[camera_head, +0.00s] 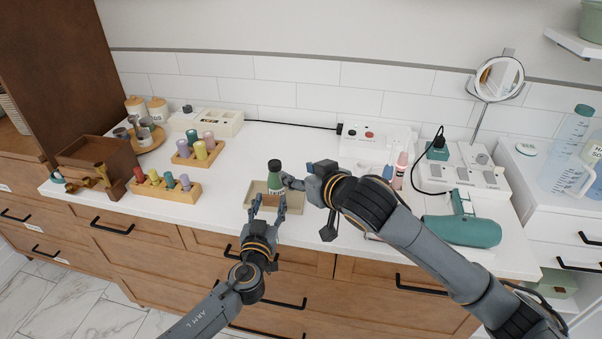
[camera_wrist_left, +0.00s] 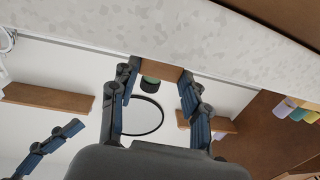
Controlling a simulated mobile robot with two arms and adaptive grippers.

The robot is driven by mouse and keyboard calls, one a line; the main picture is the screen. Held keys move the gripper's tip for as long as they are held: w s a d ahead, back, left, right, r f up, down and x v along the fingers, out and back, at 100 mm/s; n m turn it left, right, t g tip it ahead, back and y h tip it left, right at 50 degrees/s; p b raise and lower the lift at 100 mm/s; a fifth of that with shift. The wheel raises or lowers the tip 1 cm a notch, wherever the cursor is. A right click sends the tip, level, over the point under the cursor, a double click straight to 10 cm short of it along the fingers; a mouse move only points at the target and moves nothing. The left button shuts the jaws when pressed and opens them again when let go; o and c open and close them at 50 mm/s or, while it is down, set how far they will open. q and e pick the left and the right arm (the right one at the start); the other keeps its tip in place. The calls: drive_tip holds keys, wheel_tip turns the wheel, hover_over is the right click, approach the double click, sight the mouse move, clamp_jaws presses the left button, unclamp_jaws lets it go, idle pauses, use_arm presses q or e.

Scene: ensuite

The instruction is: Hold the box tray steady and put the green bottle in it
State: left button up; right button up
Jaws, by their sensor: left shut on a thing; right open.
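The beige box tray (camera_head: 251,189) sits at the counter's front edge. My left gripper (camera_head: 268,204) is shut on its near wall; that wall also shows between the fingers in the left wrist view (camera_wrist_left: 160,71). The green bottle (camera_head: 275,175), with a pale label, is upright within the tray's outline. Its base is partly hidden, so I cannot tell whether it touches the tray floor.
Wooden racks of coloured bottles (camera_head: 166,187) stand to the left. A pink bottle (camera_head: 401,168) and a teal hair dryer (camera_head: 462,229) are on the right, near the right arm. The counter (camera_head: 310,150) behind the tray is clear, apart from a black cable.

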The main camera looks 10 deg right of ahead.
use_arm(q)
drive_tip(key=o, duration=1.3)
drive_tip(key=shift+c, duration=0.2)
